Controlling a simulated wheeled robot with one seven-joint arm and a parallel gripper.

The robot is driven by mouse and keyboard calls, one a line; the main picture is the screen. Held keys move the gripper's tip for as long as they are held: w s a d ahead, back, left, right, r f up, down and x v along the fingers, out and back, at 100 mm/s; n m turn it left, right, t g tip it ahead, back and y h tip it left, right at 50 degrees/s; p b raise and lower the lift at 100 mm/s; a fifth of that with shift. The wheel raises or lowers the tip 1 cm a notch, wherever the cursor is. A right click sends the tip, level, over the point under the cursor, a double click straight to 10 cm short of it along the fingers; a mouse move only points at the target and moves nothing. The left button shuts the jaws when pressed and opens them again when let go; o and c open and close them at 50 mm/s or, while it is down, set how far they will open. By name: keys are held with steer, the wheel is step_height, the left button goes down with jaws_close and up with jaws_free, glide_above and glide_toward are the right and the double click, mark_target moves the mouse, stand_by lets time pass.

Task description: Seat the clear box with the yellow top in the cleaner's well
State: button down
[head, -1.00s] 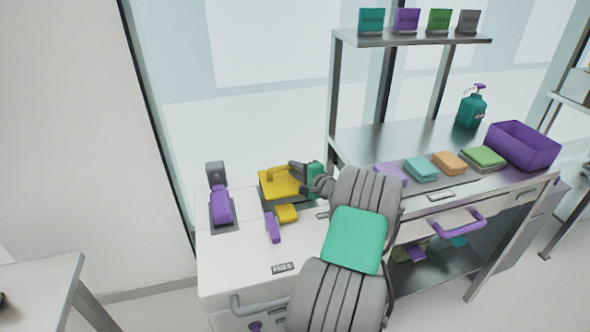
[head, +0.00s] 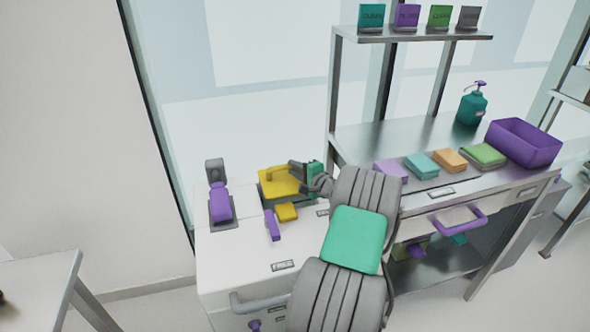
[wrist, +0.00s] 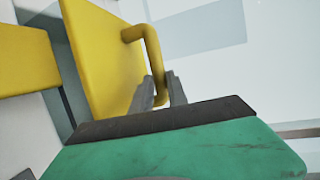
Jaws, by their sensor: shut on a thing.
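The box with the yellow top (head: 278,182) is at the back of the white counter, over a dark grey base. Its yellow handle stands up from the lid. My gripper (head: 296,173) reaches in from the right and is shut on the handle. In the wrist view the two grey fingertips (wrist: 160,92) close around the handle (wrist: 151,55), beside the yellow lid (wrist: 104,50). The clear walls and the well are hidden under the top and behind my gripper. I cannot tell whether the box is fully down in the base.
A small yellow block (head: 286,212) and a purple piece (head: 272,226) lie in front of the box. A purple device (head: 220,203) stands on a dark pad at left. A metal bench (head: 400,150) with sponges and a purple bin (head: 523,143) is at right.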

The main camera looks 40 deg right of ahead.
steer(key=shift+r, duration=0.1)
steer(key=c, duration=1.2)
jaws_free()
steer(key=shift+c, duration=0.2)
steer(key=shift+o, duration=0.2)
